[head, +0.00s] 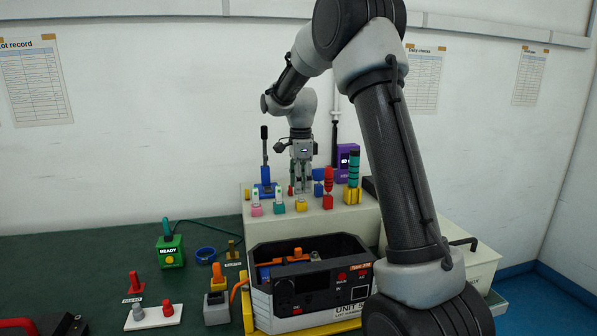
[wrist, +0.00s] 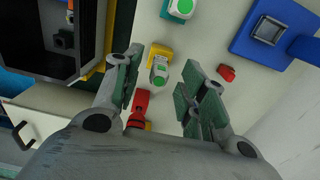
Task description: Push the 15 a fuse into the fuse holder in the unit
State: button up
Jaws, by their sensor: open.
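One on a yellow base (head: 302,206) is below my gripper (head: 302,188). The unit (head: 312,286) is an open dark box in front of the ledge, with an orange lever-like part (head: 286,259) inside. I cannot make out the fuse holder.
A red piece (wrist: 138,104) stands close beside the fingers. A small red piece (wrist: 227,72) lies behind them. A blue lever fixture (head: 265,188) stands left of my gripper, and a green-topped post (head: 354,168) right. A green READY box (head: 170,251) stands on the bench.

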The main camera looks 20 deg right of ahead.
aim_at(301, 196)
jog(key=shift+f, duration=1.45)
jog(key=shift+d, duration=0.1)
jog(key=c, duration=0.8)
grip_shut()
